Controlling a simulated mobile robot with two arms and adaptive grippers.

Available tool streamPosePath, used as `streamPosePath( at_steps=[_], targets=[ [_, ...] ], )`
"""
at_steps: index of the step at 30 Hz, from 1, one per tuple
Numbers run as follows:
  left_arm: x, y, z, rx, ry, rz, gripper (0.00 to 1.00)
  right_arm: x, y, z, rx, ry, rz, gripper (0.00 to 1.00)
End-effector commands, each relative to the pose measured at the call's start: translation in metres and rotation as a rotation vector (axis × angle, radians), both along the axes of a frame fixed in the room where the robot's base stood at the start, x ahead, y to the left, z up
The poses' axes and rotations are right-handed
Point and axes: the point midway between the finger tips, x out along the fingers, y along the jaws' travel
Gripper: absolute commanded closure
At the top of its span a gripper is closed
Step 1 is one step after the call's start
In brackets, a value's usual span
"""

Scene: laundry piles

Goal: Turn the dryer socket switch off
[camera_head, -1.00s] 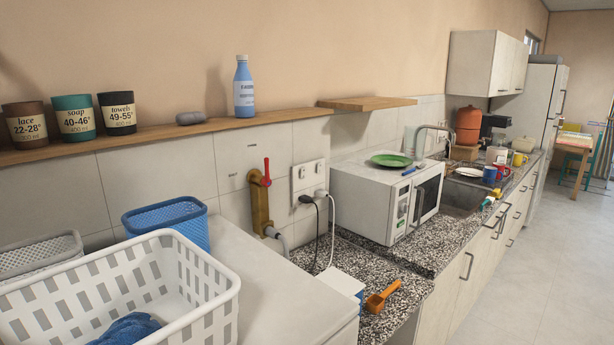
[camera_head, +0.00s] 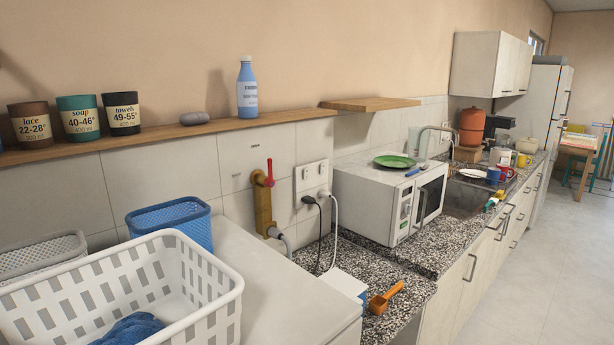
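A white double socket plate (camera_head: 311,181) is on the tiled wall, between a brass pipe with a red lever and the microwave. A black plug with a black cable sits in its lower left. A white plug with a white cable sits in its lower right. Small switches show on the upper part of the plate, too small to tell their positions. Which plug belongs to the dryer cannot be told from this view. Neither of my grippers is in view.
The red-handled tap (camera_head: 263,198) is just left of the socket. The microwave (camera_head: 392,203) stands close on the right. A white laundry basket (camera_head: 215,318) and blue basket (camera_head: 172,222) are at left. An orange scoop (camera_head: 384,298) lies on the speckled counter (camera_head: 408,272). A wooden shelf (camera_head: 160,134) runs above.

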Motion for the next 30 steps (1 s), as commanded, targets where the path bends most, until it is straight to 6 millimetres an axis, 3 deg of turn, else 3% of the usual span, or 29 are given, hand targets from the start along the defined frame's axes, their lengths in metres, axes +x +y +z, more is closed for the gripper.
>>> streamPosePath(
  at_steps=[1,6,30],
  targets=[
    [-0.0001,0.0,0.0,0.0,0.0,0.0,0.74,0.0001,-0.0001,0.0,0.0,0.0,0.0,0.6],
    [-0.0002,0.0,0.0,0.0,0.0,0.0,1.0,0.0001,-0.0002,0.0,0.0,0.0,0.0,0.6],
    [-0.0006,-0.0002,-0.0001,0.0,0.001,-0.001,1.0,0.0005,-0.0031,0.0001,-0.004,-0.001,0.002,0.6]
  ],
)
